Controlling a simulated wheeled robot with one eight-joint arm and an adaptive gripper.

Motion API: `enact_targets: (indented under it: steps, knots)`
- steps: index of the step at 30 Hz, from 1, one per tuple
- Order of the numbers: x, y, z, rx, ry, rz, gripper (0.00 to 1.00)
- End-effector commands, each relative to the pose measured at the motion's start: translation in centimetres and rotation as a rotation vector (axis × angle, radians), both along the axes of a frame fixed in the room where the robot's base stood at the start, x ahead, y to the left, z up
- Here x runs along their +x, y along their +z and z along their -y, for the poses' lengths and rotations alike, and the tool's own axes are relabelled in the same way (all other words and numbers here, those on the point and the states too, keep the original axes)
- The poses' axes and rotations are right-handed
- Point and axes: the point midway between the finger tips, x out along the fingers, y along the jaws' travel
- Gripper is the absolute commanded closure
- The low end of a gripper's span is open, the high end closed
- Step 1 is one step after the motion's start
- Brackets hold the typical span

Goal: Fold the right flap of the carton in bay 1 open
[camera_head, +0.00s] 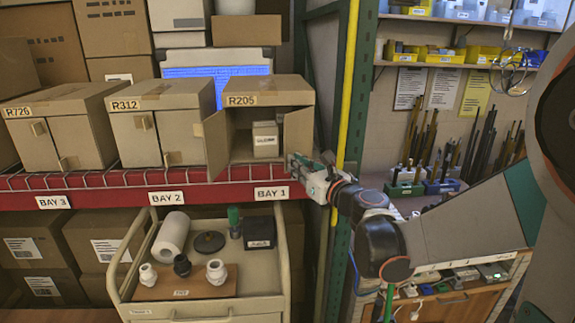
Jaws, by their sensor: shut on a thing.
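The carton marked R205 (268,91) stands on the shelf at bay 1, with its front partly open. Its left flap (217,145) is swung out to the left. Its right flap (299,130) stands at an angle at the right side of the opening. My gripper (295,163) is at the lower part of the right flap and shut on it; the fingertips are small and the exact grip is hard to see. A small labelled box (265,140) is inside the carton.
A red shelf edge (110,194) runs below. A cart (250,285) with pipe fittings and a paper roll stands in front. A green upright (343,220) with a yellow pole is close to my arm.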

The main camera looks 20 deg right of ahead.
Motion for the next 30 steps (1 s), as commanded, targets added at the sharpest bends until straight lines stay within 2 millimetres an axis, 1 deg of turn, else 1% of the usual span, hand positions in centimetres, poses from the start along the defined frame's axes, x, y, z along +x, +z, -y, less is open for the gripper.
enact_targets:
  steps: [1,12,22,30]
  knots:
    - [-0.1,0.0,1.2,-0.001,0.021,0.0,1.0]
    - [-1.5,0.0,4.5,0.0,0.352,0.0,1.0]
    - [-1.9,0.2,7.7,0.001,0.652,0.002,1.0]
    - [-1.7,0.3,9.8,0.002,0.641,0.004,1.0]
